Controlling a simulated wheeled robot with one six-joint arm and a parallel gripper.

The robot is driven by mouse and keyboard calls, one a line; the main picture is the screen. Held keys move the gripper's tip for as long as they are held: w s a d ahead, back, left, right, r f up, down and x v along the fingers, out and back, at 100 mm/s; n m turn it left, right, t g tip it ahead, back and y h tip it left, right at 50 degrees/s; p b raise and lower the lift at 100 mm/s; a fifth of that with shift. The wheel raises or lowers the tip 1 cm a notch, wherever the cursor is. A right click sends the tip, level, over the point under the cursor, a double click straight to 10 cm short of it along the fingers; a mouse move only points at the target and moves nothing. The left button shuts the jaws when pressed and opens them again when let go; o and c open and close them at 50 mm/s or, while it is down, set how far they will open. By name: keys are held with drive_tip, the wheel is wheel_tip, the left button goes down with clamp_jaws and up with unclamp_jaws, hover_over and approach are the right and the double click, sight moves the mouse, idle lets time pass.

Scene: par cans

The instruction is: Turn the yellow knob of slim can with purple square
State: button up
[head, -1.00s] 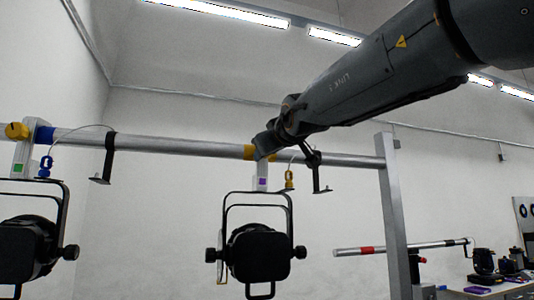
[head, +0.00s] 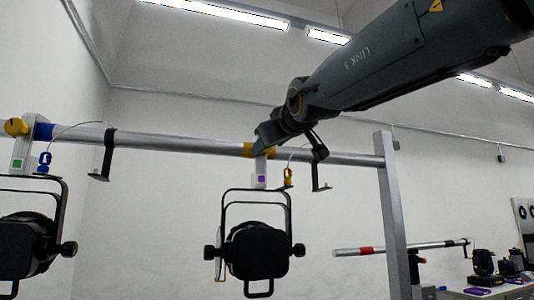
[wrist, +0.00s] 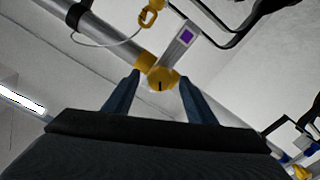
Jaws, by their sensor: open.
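The slim can (head: 258,250) is black and hangs in a black yoke below the horizontal bar. Its pale clamp (head: 261,171) carries a purple square (head: 261,179), which also shows in the wrist view (wrist: 186,36). In the wrist view the round yellow knob (wrist: 163,80) with a dark slot sits at the clamp's lower end. My gripper (wrist: 159,78) is open, with one blue finger on each side of the knob; I cannot tell whether they touch it. In the head view my gripper (head: 264,137) is at the bar above the clamp and hides the knob.
The grey bar (head: 200,145) has a yellow band beside the clamp and black hooks (head: 104,160). A yellow safety clip (head: 288,177) hangs right of the clamp. Another can (head: 25,248) with a green square and yellow knob hangs left. A post (head: 393,215) stands right.

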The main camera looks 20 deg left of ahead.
drive_tip(key=shift+b+v, duration=0.6)
drive_tip(key=shift+v, duration=1.45)
